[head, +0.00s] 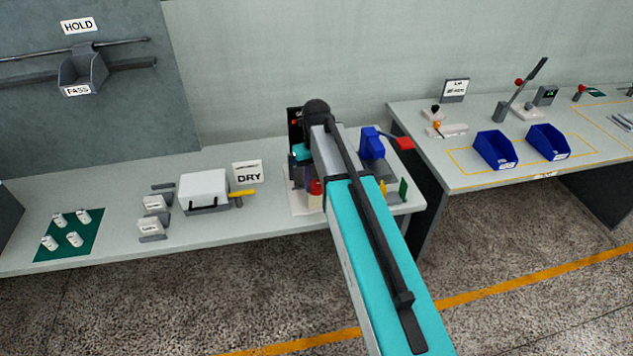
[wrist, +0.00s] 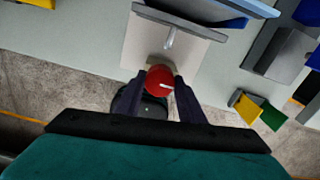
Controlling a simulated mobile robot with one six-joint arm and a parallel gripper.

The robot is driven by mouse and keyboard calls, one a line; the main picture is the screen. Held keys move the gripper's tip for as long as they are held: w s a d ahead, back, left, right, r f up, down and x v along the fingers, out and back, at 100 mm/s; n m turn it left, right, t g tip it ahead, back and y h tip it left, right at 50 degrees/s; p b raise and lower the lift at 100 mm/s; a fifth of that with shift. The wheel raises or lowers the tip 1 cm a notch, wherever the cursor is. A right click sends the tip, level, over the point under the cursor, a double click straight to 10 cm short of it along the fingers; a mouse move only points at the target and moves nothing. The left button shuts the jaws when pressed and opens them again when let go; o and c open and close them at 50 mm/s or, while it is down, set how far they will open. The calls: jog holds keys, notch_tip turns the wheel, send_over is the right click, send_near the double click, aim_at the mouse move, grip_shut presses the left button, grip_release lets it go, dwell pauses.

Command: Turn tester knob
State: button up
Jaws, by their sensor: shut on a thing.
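The tester knob (wrist: 160,82) is a round red knob with a white pointer mark, between the fingertips of my gripper (wrist: 157,93) in the wrist view. My gripper is shut on it, one dark finger on each side. The mark points to the right in that view. In the head view the red knob (head: 316,187) shows beside my arm, low on the tester. My arm hides much of the tester and the gripper's fingers there. A light panel (wrist: 140,45) with a short grey pin lies just beyond the knob in the wrist view.
A blue device with a red handle (head: 372,143) stands right of my arm. A white box (head: 204,188) and a DRY sign (head: 247,172) stand to the left. Yellow and green pieces (wrist: 258,108) sit near the table's edge. Blue bins (head: 495,150) are on the right table.

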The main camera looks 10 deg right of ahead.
aim_at(316, 183)
jog(key=o, duration=1)
jog(key=shift+o, duration=0.2)
jog(key=shift+r, duration=0.2)
notch_tip(316, 183, up, 14)
jog(key=b, duration=0.3)
jog(key=shift+f, duration=0.25)
